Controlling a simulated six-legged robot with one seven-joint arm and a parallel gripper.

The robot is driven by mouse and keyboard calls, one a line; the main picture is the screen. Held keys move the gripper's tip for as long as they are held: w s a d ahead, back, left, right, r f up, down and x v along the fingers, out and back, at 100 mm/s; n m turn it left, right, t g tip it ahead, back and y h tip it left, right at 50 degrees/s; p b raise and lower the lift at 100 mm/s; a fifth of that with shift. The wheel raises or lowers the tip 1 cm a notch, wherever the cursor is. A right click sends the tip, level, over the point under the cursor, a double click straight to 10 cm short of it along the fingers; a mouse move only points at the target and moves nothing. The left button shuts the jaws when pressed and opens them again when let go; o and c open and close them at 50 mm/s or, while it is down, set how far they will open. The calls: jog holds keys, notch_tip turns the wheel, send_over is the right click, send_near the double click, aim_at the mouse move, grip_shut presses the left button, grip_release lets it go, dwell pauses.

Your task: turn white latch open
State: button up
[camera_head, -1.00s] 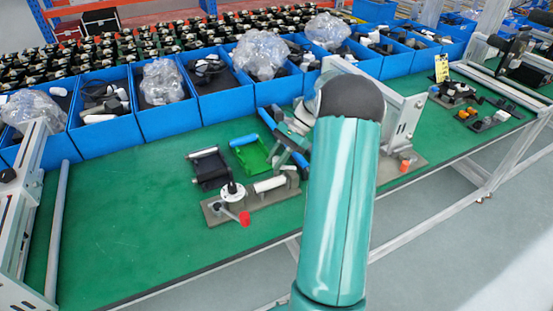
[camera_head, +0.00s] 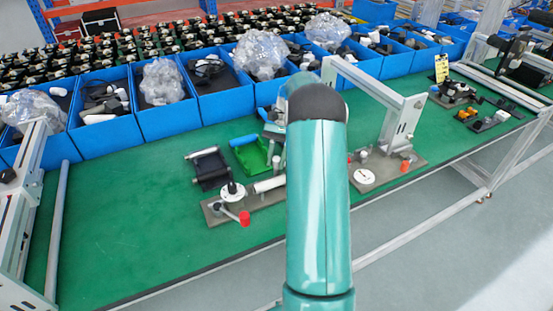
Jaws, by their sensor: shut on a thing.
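A brown fixture plate (camera_head: 214,213) lies on the green bench, left of my arm. It carries a white disc with a black knob, a red-tipped lever (camera_head: 244,218) and a white cylindrical latch (camera_head: 268,184) lying sideways. My gripper (camera_head: 275,162) shows only in part beside my teal arm, at the right end of the white latch. It is shut on the latch, though the contact is mostly hidden by my arm.
A black tray (camera_head: 209,168) and a green tray (camera_head: 250,155) lie behind the fixture. Blue bins (camera_head: 168,121) line the back. A second fixture with a white disc (camera_head: 364,176) and a metal frame (camera_head: 403,120) stands right. The front-left bench is clear.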

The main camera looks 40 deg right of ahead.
dwell(0.3)
jog(key=o, duration=1)
jog(key=shift+d+r, duration=0.1)
jog(key=v, duration=0.5)
jog(key=shift+w+d+r, duration=0.15)
jog(key=shift+w, duration=0.05)
jog(key=shift+v, duration=0.85)
jog(key=shift+r, duration=0.1)
